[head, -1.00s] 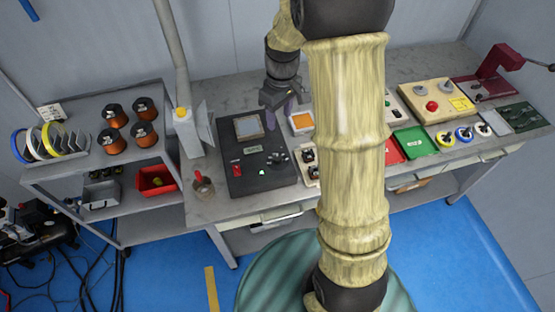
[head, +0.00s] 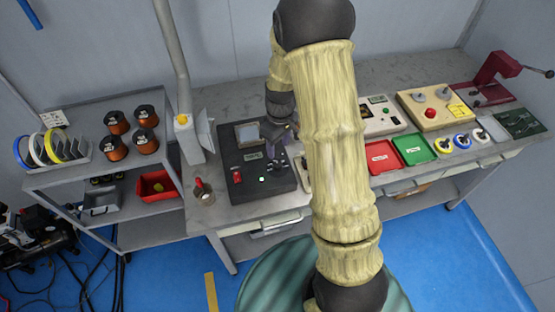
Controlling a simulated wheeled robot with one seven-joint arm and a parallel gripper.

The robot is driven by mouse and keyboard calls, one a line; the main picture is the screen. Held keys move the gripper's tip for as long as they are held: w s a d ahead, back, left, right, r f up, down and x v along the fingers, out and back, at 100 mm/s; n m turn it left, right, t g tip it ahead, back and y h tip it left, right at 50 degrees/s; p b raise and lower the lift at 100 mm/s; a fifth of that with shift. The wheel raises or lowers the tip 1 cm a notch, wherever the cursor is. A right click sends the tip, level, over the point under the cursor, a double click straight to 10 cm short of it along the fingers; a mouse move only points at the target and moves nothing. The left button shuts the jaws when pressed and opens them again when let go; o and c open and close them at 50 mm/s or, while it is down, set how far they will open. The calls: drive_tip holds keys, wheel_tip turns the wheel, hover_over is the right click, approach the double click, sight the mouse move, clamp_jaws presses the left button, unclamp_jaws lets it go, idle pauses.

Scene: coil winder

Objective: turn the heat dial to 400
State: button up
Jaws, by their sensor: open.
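The dark control box (head: 232,195) lies on the bench left of centre. It has a grey square plate (head: 247,133), a small display (head: 253,156), a red switch (head: 236,176) and a small pale lit button (head: 262,179). My gripper (head: 276,162) is open and points down over the box's right part, where the dark dial sits. The fingers and my wrist cover most of the dial. I cannot tell whether the fingers touch it, nor read its setting or the display.
A holder with a red-handled tool (head: 203,192) stands left of the box. Red (head: 380,157) and green (head: 413,150) trays lie to the right. A grey post (head: 178,65) rises behind left. My arm hides the bench's middle.

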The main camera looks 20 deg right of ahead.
sight(278, 163)
drive_tip(key=f+p, duration=0.1)
drive_tip(key=f, duration=0.7)
drive_tip(key=shift+a+f, duration=0.15)
drive_tip(key=shift+a, duration=0.05)
drive_tip(key=shift+s, duration=0.1)
drive_tip(key=c, duration=1)
drive_tip(key=shift+m, duration=0.5)
drive_tip(key=m, duration=0.3)
drive_tip(key=shift+d+b, duration=0.1)
drive_tip(key=shift+b, duration=0.3)
drive_tip(key=shift+m+t, duration=0.3)
drive_tip(key=shift+m, duration=2.1)
